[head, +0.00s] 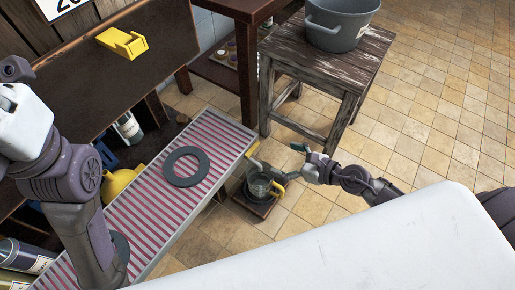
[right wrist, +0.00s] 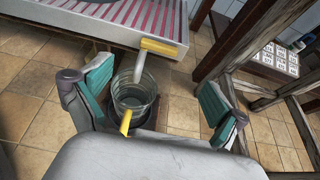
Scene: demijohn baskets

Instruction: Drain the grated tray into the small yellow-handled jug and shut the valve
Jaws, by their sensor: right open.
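The grated tray (head: 150,205) is a long red-and-white striped surface with a pale rim; it also shows in the right wrist view (right wrist: 120,14). At its end a pale spout (right wrist: 139,68) with a yellow valve handle (right wrist: 160,47) sticks out; the handle also shows in the head view (head: 252,148). The small clear jug (head: 259,186) stands upright below the spout, its yellow handle (head: 279,190) towards my right gripper. My right gripper (right wrist: 155,98) is open and empty, its teal pads apart on either side of the jug in view. No stream or liquid level can be made out. My left gripper is out of view.
A dark ring (head: 186,167) lies on the tray. The jug stands on a low dark wooden stand (head: 262,211). A worn wooden stool (head: 320,60) bears a grey bucket (head: 340,28). A yellow object (head: 122,43) lies on the dark wooden top. Tiled floor is free at right.

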